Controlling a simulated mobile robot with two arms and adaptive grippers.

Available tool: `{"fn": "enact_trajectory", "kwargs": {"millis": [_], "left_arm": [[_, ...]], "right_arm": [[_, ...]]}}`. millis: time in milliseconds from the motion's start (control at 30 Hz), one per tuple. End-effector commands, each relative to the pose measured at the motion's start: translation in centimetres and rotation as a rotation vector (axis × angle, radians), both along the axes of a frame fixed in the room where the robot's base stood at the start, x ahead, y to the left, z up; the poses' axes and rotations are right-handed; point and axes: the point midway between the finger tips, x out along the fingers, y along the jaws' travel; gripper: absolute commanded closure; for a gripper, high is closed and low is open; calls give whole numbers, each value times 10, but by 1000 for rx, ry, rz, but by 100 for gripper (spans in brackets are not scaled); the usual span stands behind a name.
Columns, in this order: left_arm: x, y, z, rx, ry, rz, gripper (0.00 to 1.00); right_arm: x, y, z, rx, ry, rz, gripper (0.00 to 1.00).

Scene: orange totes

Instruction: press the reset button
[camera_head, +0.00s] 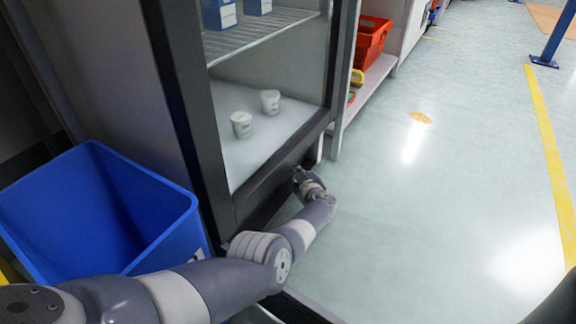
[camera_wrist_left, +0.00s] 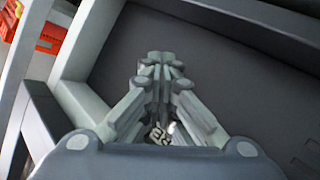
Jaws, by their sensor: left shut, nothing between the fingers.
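My left gripper (camera_head: 298,174) reaches in low at the foot of a glass-fronted cabinet (camera_head: 180,110), by the dark lower panel under its door. In the left wrist view, my left gripper (camera_wrist_left: 160,60) is shut with nothing between its fingertips, which point at a plain dark grey panel (camera_wrist_left: 205,45). I cannot tell whether the tips touch the panel. I cannot make out a reset button in either view; the fingers hide part of the panel. My right gripper is not in view.
A blue bin (camera_head: 165,215) stands at the left, close to my left arm. Two white cups (camera_head: 241,124) are inside the cabinet. An orange tote (camera_head: 372,40) sits on a shelf unit beyond. The floor (camera_head: 440,200) to the right is clear, with a yellow line (camera_head: 548,150).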

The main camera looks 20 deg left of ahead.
Motion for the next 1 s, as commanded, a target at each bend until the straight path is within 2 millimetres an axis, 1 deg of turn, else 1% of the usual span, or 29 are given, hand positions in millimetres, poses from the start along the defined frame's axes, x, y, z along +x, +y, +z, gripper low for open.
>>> {"fn": "enact_trajectory", "kwargs": {"millis": [667,1000], "left_arm": [[1,9,0,0,-1,2,100],[1,8,0,0,-1,2,100]], "right_arm": [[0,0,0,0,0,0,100],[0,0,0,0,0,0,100]]}}
